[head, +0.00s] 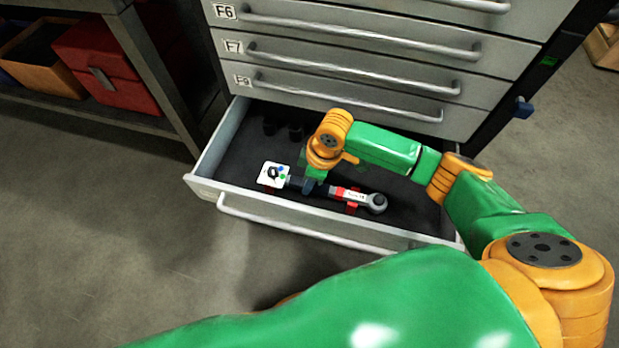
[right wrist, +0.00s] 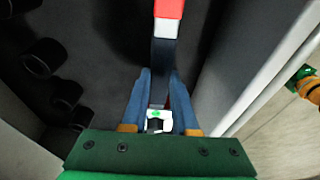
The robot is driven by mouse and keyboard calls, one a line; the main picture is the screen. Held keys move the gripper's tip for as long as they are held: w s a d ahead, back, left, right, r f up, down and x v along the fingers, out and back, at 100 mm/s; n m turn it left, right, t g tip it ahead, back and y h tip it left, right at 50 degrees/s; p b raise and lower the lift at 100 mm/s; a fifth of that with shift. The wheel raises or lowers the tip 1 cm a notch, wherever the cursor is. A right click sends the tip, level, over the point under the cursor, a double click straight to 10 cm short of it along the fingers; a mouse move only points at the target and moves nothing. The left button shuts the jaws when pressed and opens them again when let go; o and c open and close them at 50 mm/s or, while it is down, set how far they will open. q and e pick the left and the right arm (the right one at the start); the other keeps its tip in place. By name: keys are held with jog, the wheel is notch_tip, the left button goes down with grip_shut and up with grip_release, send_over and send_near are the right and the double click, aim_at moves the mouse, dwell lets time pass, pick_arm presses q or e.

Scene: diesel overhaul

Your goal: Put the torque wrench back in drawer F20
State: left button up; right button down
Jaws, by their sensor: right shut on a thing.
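The torque wrench (head: 352,194), with a dark handle, a red and white band and a round grey head, is inside the open drawer (head: 290,232), head to the right. My right gripper (head: 309,186) reaches down into the drawer and is shut on the handle. In the right wrist view the blue fingers (right wrist: 160,82) stand either side of the wrench (right wrist: 166,32). I cannot tell whether the wrench touches the drawer floor. The open drawer's own label is not readable. My left gripper is not in view.
Several dark round pieces stand at the drawer's back left, including one in the wrist view (right wrist: 67,93). Closed drawers, including F7 (head: 350,72), are above. A shelf holds a red box (head: 108,65).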

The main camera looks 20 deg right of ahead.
jog(key=shift+f, duration=0.2)
jog(key=c, duration=0.6)
grip_release()
